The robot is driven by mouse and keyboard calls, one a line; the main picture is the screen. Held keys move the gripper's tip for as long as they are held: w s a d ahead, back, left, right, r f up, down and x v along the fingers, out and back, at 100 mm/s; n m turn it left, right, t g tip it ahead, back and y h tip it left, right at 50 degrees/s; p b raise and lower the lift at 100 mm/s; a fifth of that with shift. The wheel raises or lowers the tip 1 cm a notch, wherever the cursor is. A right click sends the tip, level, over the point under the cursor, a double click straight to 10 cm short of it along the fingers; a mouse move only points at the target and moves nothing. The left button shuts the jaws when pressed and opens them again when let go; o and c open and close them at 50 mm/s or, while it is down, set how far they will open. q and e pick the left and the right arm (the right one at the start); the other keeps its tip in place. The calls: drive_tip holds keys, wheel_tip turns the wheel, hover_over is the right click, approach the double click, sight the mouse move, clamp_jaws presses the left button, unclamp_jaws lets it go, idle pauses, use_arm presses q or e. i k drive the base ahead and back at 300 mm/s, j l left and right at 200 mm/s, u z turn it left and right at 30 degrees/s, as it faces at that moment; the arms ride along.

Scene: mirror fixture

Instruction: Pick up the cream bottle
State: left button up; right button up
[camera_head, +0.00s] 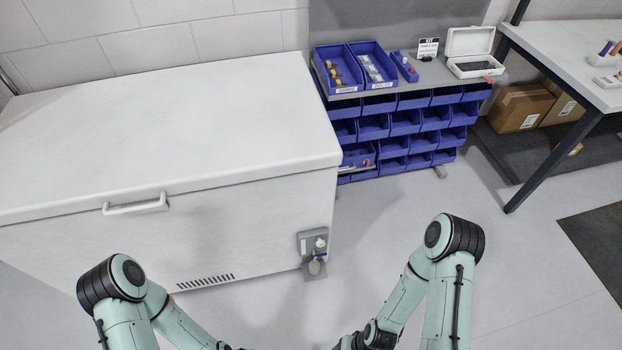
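I cannot make out a clear cream bottle. A small grey holder (306,243) on the lower right of the white chest's front carries a small white piece and a pale hanging piece (315,267); they are too small to tell what they are. My two arms come in at the bottom left and bottom right and bend inward. Both grippers lie out of view below the bottom edge.
A closed white chest (150,120) with a front handle (136,205) fills the left. A rack of blue bins (405,125) stands beside it, with a white open case (470,52) on top. A table (575,62) and cardboard boxes (519,108) are at right. The front floor is clear.

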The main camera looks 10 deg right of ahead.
sight(314, 267)
drive_tip(key=k+z, duration=0.1)
drive_tip(key=z, duration=0.25)
drive_tip(key=l+u, duration=0.25)
drive_tip(key=l, duration=0.15)
drive_tip(key=l+u, duration=0.25)
drive_tip(key=l, duration=0.15)
drive_tip(key=j+z, duration=0.5)
drive_tip(key=j, duration=0.3)
drive_tip(key=k+j+z, duration=0.1)
drive_tip(key=j+z, duration=0.4)
drive_tip(key=j, duration=0.3)
